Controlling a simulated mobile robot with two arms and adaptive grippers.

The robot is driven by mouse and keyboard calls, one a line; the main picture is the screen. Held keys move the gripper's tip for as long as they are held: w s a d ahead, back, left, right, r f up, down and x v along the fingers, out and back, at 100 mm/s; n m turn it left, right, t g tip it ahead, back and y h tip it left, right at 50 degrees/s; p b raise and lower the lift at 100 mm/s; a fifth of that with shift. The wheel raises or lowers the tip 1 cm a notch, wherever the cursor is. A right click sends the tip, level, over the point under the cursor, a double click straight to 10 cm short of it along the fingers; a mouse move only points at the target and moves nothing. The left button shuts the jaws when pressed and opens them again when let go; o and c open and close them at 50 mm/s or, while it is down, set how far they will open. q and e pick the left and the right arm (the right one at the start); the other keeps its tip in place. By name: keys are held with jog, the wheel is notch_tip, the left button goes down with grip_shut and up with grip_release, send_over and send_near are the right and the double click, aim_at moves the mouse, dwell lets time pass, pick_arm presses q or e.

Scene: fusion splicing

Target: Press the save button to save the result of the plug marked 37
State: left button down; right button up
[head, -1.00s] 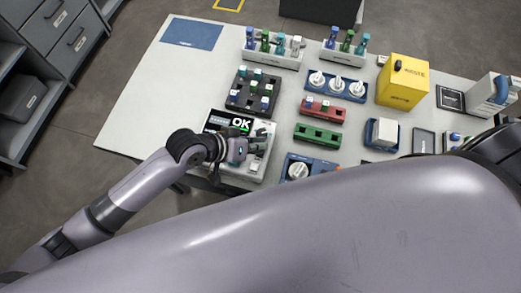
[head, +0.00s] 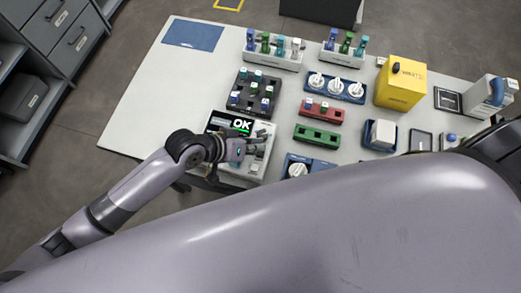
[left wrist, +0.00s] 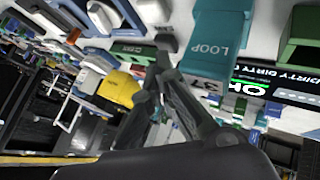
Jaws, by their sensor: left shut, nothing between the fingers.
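The test device (head: 252,169) stands at the table's near edge, with its dark screen (head: 230,122) showing a white OK over a green bar. My left gripper (head: 254,142) is shut and empty, over the device's panel just below the screen. In the left wrist view, its fingertips (left wrist: 162,68) are together beside a teal LOOP plug (left wrist: 220,40). The screen also shows there (left wrist: 262,88), with OK and DIRTY text. My right gripper is not in view.
Behind the device is a black block (head: 252,91) with several plugs. To its right are a red holder (head: 321,112), a green holder (head: 317,136) and a yellow waste box (head: 402,84). My other arm crosses the foreground.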

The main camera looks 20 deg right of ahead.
pick_arm(q)
jog(key=shift+r, duration=0.1)
notch_tip(320, 180, up, 5)
jog(key=p, duration=0.5)
jog(key=shift+d+r, duration=0.1)
dwell(0.6)
